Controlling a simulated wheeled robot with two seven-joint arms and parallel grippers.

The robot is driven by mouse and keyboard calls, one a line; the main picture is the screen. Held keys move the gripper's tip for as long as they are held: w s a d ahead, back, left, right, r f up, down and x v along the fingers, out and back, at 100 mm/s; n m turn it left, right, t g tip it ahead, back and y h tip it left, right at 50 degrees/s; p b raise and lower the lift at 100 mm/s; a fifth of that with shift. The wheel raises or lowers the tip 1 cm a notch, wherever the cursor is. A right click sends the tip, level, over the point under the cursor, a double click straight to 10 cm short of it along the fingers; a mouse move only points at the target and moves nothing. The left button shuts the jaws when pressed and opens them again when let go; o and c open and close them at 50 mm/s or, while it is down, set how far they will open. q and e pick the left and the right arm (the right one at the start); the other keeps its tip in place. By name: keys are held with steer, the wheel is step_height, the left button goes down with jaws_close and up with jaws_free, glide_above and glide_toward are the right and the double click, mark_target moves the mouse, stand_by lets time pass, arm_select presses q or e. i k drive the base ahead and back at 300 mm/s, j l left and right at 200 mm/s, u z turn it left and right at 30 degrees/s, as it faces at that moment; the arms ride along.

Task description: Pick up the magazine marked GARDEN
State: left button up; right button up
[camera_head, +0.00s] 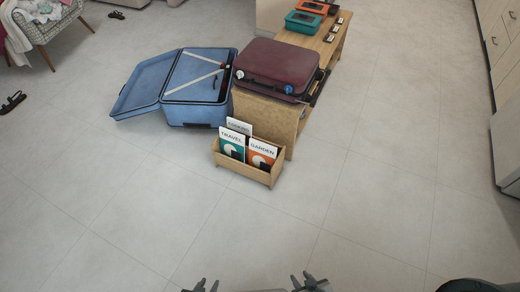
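The magazine marked GARDEN (261,155), white with orange and a dark patch, stands upright in a wooden magazine holder (240,173) on the floor. It is on the right side of the holder, next to the magazine marked TRAVEL (231,145), which has a teal cover. The magazine marked COOKING (239,127) stands behind them, mostly hidden. The lower parts of the magazines are hidden by the holder's front. My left gripper (207,285) and my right gripper (303,281) show at the bottom edge, well short of the holder. Both have their fingertips apart and look empty.
A wooden bench (262,114) stands right behind the holder, bearing a closed maroon suitcase (276,66) and coloured boxes (303,21). An open blue suitcase (194,94) lies to its left. The floor between my grippers and the holder is clear. Cabinets (497,40) stand at the right.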

mark_target(262, 156)
steer(key=i+j+z, duration=0.1)
steer(key=i+z, duration=0.2)
steer(key=i, duration=0.2)
steer(key=i+j+z, duration=0.3)
steer(key=i, duration=0.2)
steer(key=i+j+z, duration=0.35)
steer(key=i+l, duration=0.05)
steer(key=i, duration=0.05)
